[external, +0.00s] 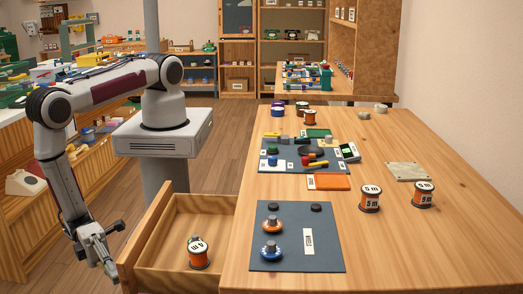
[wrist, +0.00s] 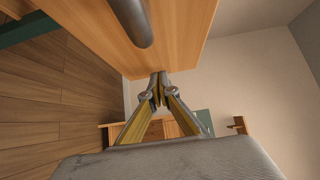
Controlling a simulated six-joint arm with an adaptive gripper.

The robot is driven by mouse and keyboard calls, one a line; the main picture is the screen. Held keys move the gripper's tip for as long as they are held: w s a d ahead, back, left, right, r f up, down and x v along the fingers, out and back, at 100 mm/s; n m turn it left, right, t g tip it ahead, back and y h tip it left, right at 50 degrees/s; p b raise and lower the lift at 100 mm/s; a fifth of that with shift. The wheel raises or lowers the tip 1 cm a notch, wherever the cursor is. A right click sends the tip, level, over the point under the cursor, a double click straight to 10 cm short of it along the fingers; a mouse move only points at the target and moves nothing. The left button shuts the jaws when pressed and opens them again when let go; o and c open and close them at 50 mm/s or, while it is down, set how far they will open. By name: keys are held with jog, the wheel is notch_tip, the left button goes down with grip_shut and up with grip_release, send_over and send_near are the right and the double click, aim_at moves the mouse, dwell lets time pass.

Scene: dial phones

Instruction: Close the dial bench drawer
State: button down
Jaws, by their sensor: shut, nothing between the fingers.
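The wooden drawer (external: 158,243) stands pulled out from the left side of the bench (external: 420,240). Inside it is an orange spool marked "4 m" (external: 198,258), with a small green item partly hidden behind it. My gripper (external: 114,276) is low, just left of the drawer's outer front panel, fingers pointing down and right. In the wrist view my gripper's fingertips (wrist: 158,82) are together and empty, near the edge of a wooden panel (wrist: 185,30) that looks like the drawer front. A grey bar, likely its handle (wrist: 131,20), crosses that panel. Contact cannot be told.
On the bench are a dark mat (external: 275,258) with orange and blue knobs, two "5 m" spools (external: 371,198) (external: 423,195), a beige plate (external: 407,171) and an orange card (external: 328,182). Shelves (external: 100,165) stand at left. The floor (external: 222,150) beyond the drawer is clear.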

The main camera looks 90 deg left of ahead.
aim_at(204, 283)
jog(key=shift+w, duration=0.15)
jog(key=w, duration=2.5)
jog(key=shift+w+r, duration=0.1)
jog(key=shift+w, duration=0.1)
jog(key=shift+s, duration=0.15)
jog(key=shift+s, duration=0.35)
jog(key=s, duration=0.4)
jog(key=shift+s+a, duration=0.15)
jog(key=shift+s, duration=0.05)
jog(key=v, duration=0.7)
jog(key=shift+s+a, duration=0.15)
jog(key=shift+v, duration=1)
